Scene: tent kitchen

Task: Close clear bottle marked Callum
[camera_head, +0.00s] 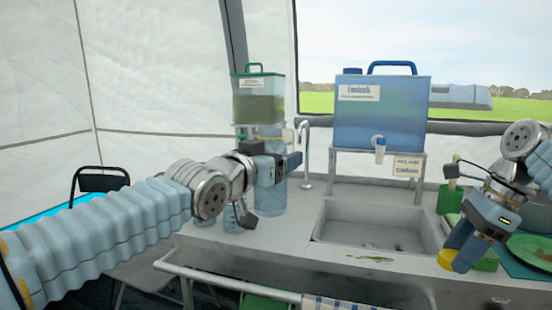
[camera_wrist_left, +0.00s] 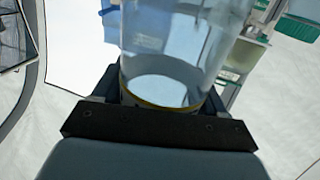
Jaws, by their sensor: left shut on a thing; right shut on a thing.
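My left gripper (camera_head: 287,163) is shut on a clear bluish bottle (camera_head: 270,198) at the left part of the counter. The left wrist view shows the clear bottle (camera_wrist_left: 170,85) between the jaws, with a thin yellow ring near them. The bottle looks upright; its name mark cannot be read, and the gripper hides its middle. My right gripper (camera_head: 458,256) hangs over the counter right of the sink, tilted downward. It is shut on a small yellow thing (camera_head: 447,258), perhaps a lid, well apart from the bottle.
A sink (camera_head: 375,222) lies between the grippers, with a tap (camera_head: 305,150) behind. A blue water tank (camera_head: 380,110) stands on a rack with a card reading Callum (camera_head: 408,166). A green-lidded container (camera_head: 258,98) stands behind the bottle. A green plate (camera_head: 532,247) lies at the right.

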